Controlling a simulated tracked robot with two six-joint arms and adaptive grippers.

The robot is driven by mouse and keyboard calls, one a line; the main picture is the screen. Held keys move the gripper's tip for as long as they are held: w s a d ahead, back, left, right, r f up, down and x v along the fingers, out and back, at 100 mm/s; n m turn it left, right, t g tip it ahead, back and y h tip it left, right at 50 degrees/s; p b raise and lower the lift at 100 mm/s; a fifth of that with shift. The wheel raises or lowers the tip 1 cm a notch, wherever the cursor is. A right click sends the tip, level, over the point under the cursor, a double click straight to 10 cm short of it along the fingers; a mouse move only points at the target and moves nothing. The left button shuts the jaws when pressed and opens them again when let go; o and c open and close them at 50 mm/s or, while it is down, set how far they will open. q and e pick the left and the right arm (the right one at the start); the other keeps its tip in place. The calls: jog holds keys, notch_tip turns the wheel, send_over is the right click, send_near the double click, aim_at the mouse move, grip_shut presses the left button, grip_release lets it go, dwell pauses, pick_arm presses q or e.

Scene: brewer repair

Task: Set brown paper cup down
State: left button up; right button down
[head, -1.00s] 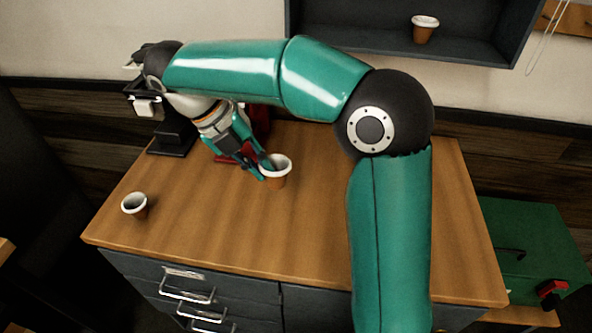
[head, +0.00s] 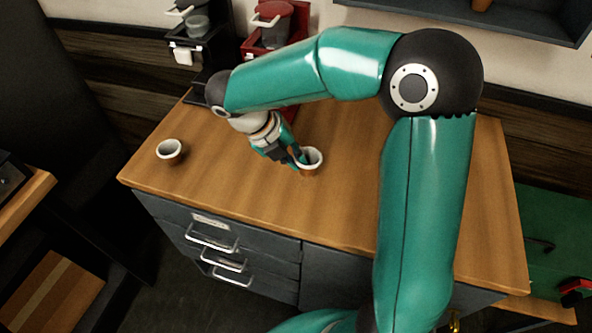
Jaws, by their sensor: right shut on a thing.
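A brown paper cup (head: 312,162) with a white rim is upright at the middle of the wooden counter (head: 240,195). My right gripper (head: 301,160) is shut on its left rim, one finger reaching inside. Whether the cup's base touches the counter I cannot tell. A second brown cup with a white rim (head: 170,152) stands upright at the counter's left end, apart from the gripper. My left gripper is not in view.
A black brewer (head: 192,45) and a red brewer (head: 272,28) stand at the back left. My right arm spans the counter's right half. Drawers with metal handles (head: 212,238) are below the front edge. Bare counter lies between the two cups.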

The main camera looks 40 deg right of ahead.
jog(key=shift+f, duration=2.3)
jog(key=c, duration=1.2)
grip_release()
jog(key=shift+c, duration=0.2)
jog(key=shift+r, duration=0.1)
jog(key=v, duration=1.2)
